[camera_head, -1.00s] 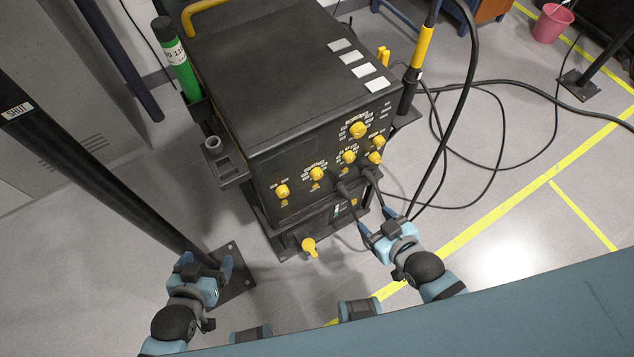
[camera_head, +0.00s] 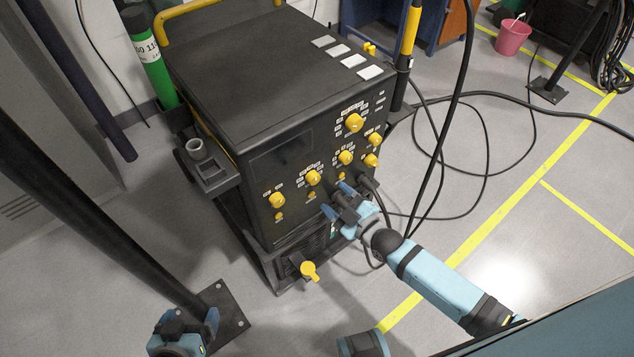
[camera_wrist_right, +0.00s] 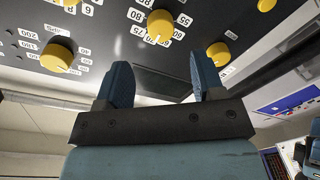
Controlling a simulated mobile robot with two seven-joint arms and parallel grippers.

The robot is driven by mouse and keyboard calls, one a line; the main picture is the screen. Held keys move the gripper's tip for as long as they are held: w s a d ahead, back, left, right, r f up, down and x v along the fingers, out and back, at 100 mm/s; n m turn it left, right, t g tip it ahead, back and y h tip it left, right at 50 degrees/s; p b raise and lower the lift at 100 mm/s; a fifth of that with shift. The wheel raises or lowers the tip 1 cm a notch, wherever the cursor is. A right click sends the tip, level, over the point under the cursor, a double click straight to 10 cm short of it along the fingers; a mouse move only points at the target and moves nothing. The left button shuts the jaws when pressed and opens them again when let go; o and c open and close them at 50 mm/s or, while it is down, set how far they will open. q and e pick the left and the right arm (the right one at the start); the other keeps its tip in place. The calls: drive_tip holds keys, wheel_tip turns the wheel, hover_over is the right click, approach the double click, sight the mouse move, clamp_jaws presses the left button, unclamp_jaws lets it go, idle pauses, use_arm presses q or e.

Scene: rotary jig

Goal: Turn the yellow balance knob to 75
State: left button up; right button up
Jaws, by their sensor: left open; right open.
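Several yellow knobs sit on the front panel of the black cabinet (camera_head: 255,85). The yellow knob (camera_wrist_right: 160,27) with a scale that includes 55, 65, 70 and 75 shows at the top centre of the right wrist view. It seems to be the second from the left in the head view (camera_head: 313,178). Its name is not legible and its setting is hard to read. My right gripper (camera_head: 337,198) is open and empty in front of the panel, below and right of that knob; its fingers also show in the right wrist view (camera_wrist_right: 163,85). My left gripper (camera_head: 189,316) is open and empty at the bottom left.
Other yellow knobs (camera_head: 277,200) (camera_head: 345,157) are close by. Black cables (camera_head: 376,195) plug into the panel's lower right. A yellow lever (camera_head: 309,270) sticks out low. A dark post (camera_head: 95,210) stands at left. A green cylinder (camera_head: 152,65) stands beside the cabinet.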

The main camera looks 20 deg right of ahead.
sight(316, 180)
drive_tip(key=x, duration=0.7)
drive_tip(key=c, duration=0.9)
